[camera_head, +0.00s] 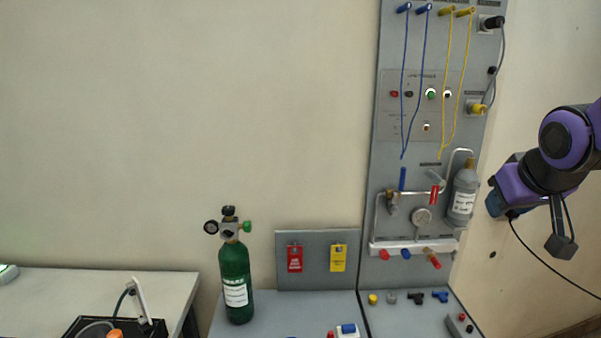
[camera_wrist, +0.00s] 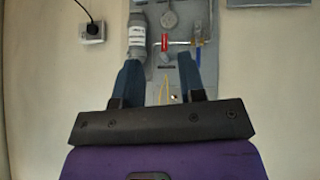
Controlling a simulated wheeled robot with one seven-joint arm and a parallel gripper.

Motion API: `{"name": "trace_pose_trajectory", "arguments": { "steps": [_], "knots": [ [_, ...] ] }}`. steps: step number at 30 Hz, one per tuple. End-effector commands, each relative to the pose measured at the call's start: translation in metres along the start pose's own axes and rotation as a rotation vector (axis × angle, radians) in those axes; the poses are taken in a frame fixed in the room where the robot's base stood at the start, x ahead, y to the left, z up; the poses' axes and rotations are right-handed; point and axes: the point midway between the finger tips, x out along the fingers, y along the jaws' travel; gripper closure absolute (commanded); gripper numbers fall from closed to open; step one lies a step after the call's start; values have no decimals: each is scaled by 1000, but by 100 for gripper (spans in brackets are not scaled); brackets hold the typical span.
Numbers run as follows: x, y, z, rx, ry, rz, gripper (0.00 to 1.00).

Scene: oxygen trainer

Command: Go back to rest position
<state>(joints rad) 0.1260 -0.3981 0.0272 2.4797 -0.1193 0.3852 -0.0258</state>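My gripper (camera_wrist: 159,72) is open in the wrist view, with its two dark blue fingers apart and nothing between them. In the head view my gripper (camera_head: 495,204) is at the right, beside the upright trainer panel (camera_head: 386,150); its fingers are partly hidden by my wrist there. A grey bottle (camera_head: 464,195) with a white label hangs on the panel, left of my gripper. The bottle also shows in the wrist view (camera_wrist: 138,42), beyond the left finger. I cannot tell the exact distance to the panel.
A green cylinder (camera_head: 236,280) stands on the grey bench (camera_head: 285,312). Red (camera_head: 295,259) and yellow (camera_head: 338,258) tags hang behind it. Blue (camera_head: 407,70) and yellow (camera_head: 446,80) cords hang on the panel. A white table (camera_head: 60,285) is at lower left. Open floor is not visible.

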Motion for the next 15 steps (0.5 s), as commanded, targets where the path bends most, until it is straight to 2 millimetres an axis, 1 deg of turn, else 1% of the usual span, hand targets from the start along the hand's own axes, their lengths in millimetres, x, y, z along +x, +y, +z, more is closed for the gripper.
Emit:
{"name": "trace_pose_trajectory", "arguments": {
  "steps": [1,3,9,12,15],
  "knots": [
    [-17,-5,8,7,-13,-11,63],
    [-36,-11,22,18,-45,-26,63],
    [-84,-26,65,43,-134,-79,63],
    [-100,-32,82,50,-168,-102,63],
    [-110,-35,93,53,-191,-116,63]
  ]
}}
